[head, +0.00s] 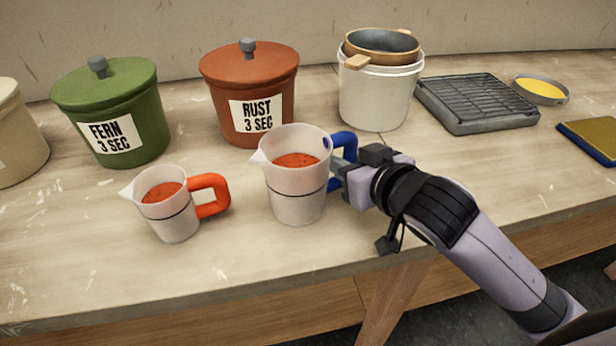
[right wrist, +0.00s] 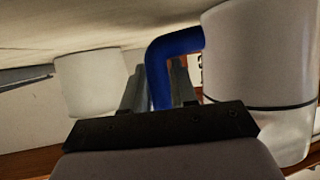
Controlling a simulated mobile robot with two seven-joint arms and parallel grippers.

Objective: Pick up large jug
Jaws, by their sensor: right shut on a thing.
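The large jug (head: 297,190) is a translucent white pitcher with a blue handle and a dark line around it, holding reddish-orange contents. It stands upright in the middle of the table in the head view. My right gripper (head: 338,176) is shut on its blue handle, coming from the right. In the right wrist view the blue handle (right wrist: 178,44) lies between the fingers, and the jug's body (right wrist: 255,55) fills the right side. The head view does not clearly show whether the jug's base touches the table. My left gripper is not in view.
A smaller jug (head: 170,217) with an orange handle stands to the left. Behind are a green FERN pot (head: 125,135), a rust RUST pot (head: 250,85) and a white bucket (head: 378,100). A wire rack tray (head: 477,103) and yellow dish (head: 540,90) lie right. The table's front edge is close.

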